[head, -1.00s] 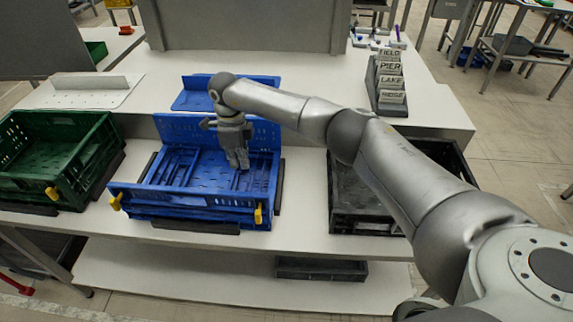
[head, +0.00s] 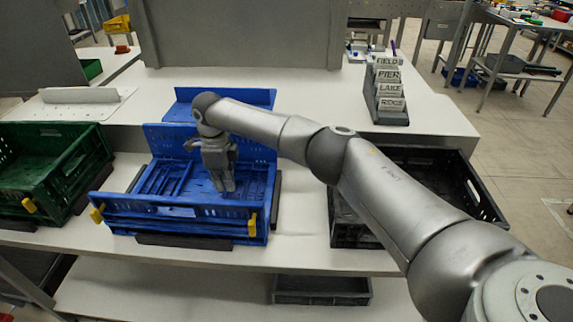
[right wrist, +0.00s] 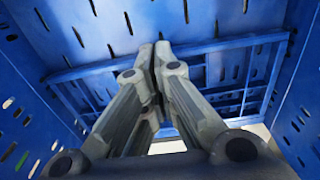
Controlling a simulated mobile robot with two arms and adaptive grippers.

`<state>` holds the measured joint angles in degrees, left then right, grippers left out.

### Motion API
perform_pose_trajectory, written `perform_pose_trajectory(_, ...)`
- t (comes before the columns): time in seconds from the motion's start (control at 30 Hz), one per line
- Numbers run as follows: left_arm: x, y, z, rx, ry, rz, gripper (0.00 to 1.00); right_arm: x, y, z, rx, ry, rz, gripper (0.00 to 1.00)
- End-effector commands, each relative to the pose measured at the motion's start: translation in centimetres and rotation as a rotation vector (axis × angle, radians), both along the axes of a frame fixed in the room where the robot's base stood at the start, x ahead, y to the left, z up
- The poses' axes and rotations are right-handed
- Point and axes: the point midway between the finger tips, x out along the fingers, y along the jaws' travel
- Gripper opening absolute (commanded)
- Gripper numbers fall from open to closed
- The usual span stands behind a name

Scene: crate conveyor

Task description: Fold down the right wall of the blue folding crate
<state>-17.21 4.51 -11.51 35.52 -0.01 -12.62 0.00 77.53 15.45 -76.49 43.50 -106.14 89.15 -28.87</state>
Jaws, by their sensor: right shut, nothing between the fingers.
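The blue folding crate (head: 180,228) stands on the table in the head view, its back wall (head: 215,145) upright and its front wall low with yellow latches (head: 252,225). A ribbed panel (head: 158,180) lies inside on the left. The right wall (head: 268,195) appears upright, seen nearly edge-on. My right gripper (head: 229,188) points down inside the crate, right of centre, with empty fingers closed together. In the right wrist view its fingers (right wrist: 155,60) meet between slotted blue surfaces; whether they touch any is unclear. My left gripper is out of view.
A green crate (head: 60,205) stands to the left and a black crate (head: 480,190) to the right, partly behind my right arm. Behind are a blue panel (head: 262,97) and a rack of word cards (head: 388,118).

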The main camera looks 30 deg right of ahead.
Motion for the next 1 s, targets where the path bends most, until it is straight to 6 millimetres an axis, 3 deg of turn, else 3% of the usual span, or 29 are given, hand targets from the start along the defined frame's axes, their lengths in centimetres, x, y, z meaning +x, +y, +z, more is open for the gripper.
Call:
perform_pose_trajectory(0.57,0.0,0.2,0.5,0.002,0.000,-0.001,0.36,0.0,0.0,0.7,0.001,-0.001,0.000,0.00)
perform_pose_trajectory(0.83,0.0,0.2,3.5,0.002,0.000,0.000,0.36,-0.3,-0.1,4.8,0.000,-0.001,-0.001,0.00)
perform_pose_trajectory(0.9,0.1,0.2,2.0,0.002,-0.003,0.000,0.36,0.4,0.9,5.5,0.001,-0.006,0.000,0.00)
perform_pose_trajectory(1.0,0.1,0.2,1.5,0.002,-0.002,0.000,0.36,1.0,1.8,7.5,0.001,-0.004,-0.002,0.00)
